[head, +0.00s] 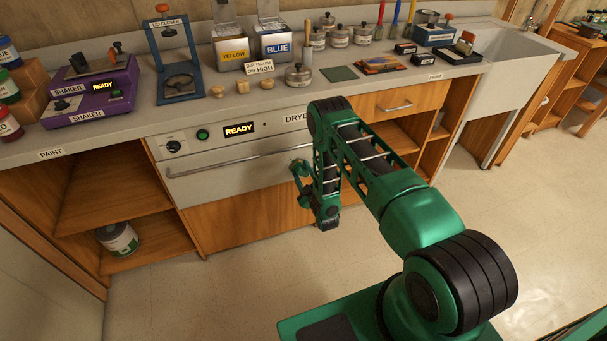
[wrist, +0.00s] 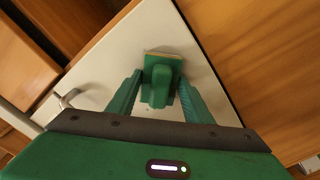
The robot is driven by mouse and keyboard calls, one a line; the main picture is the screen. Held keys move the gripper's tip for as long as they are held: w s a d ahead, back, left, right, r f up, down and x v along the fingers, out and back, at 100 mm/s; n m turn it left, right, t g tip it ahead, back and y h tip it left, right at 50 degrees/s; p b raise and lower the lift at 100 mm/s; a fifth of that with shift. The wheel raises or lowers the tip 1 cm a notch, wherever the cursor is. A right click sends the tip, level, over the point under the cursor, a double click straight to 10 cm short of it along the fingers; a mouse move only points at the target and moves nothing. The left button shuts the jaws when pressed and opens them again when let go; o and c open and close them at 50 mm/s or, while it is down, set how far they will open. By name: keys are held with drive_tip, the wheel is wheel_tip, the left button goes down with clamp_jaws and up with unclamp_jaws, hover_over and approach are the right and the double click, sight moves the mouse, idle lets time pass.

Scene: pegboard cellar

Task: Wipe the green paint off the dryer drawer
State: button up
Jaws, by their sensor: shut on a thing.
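The dryer drawer (head: 215,185) is the cream front panel with a long bar handle, below the dryer's control strip. Its pale face (wrist: 120,55) fills the middle of the wrist view, with the handle (wrist: 65,99) at left. My gripper (wrist: 160,80) is shut on a green wiping block (wrist: 157,88) with a tan edge. The block is at the drawer face; I cannot tell whether it touches. In the head view my gripper (head: 299,175) is in front of the drawer's right part. I make out no green paint on the visible panel; my arm and the block hide some of it.
The dryer's display (head: 239,129) reads READY. The counter above holds purple shakers (head: 98,88), a lid closer (head: 176,60), yellow and blue tins (head: 276,42), and several jars. Open shelves flank the dryer, with a paint can (head: 117,239) at left. The floor in front is clear.

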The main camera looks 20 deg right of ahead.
drive_tip(key=shift+a, duration=3.05)
drive_tip(key=shift+w+r, duration=0.2)
drive_tip(key=shift+r, duration=1.05)
drive_tip(key=shift+s+d, duration=0.15)
drive_tip(key=shift+d, duration=3.85)
drive_tip(key=shift+w+a, duration=0.2)
drive_tip(key=shift+a, duration=2.05)
drive_tip(key=shift+a+r, duration=0.1)
drive_tip(key=shift+a, duration=1.75)
drive_tip(key=shift+s, duration=0.15)
approach(295, 167)
drive_tip(key=shift+w+a, duration=0.6)
drive_tip(key=shift+a, duration=0.25)
drive_tip(key=shift+w+a, duration=0.6)
drive_tip(key=shift+a, duration=0.25)
